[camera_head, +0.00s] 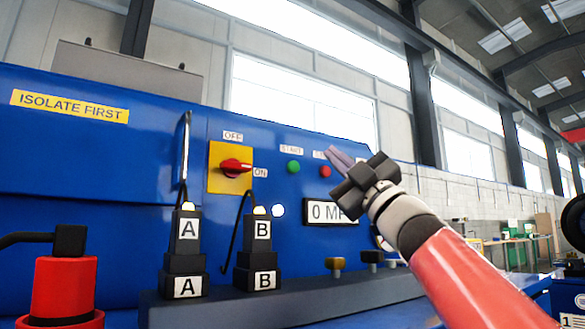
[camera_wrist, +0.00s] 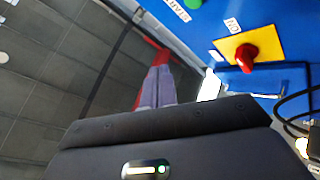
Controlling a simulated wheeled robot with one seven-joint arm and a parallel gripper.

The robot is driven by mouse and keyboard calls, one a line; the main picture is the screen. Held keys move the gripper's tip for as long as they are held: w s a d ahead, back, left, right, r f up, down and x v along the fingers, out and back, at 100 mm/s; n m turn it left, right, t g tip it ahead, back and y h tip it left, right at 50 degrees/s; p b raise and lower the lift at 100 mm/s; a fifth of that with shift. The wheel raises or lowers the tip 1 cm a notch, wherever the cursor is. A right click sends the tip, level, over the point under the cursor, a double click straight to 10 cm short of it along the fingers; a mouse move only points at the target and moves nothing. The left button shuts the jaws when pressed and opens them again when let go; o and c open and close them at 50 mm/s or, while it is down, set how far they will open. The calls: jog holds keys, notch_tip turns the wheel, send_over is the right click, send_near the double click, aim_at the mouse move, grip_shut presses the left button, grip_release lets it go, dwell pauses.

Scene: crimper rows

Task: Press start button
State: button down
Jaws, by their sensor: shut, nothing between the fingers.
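The green start button (camera_head: 293,167) is on the blue machine panel in the head view, under a START label (camera_head: 291,150). It also shows at the top edge of the wrist view (camera_wrist: 193,3), with its label (camera_wrist: 177,10) beside it. A red button (camera_head: 325,171) sits just right of it; its label is partly hidden by my gripper. My gripper (camera_head: 334,152) is shut and empty. In the head view its fingertips are right of the green button and slightly above the red one. I cannot tell how far they stand from the panel.
A red rotary switch (camera_head: 236,167) on a yellow plate is left of the buttons. Black blocks marked A (camera_head: 188,240) and B (camera_head: 260,240) stand on the ledge below. A display (camera_head: 330,211) and several knobs (camera_head: 336,264) lie below my gripper. A red cylinder (camera_head: 64,290) stands lower left.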

aim_at(294, 167)
jog(key=shift+w+a+p, duration=0.6)
jog(key=shift+w+a, duration=0.25)
jog(key=shift+w, duration=0.35)
jog(key=shift+w+a+p, duration=0.55)
jog(key=shift+w+a, duration=0.25)
jog(key=shift+w, duration=0.45)
jog(key=shift+w+a+p, duration=0.6)
jog(key=shift+w+a, duration=0.25)
jog(key=shift+w, duration=0.35)
jog(key=shift+w+a, duration=0.2)
jog(key=shift+w, duration=0.15)
jog(key=shift+w+a, duration=0.25)
jog(key=shift+w, duration=0.2)
dwell(0.4)
jog(key=shift+s+d, duration=0.5)
jog(key=shift+s, duration=0.25)
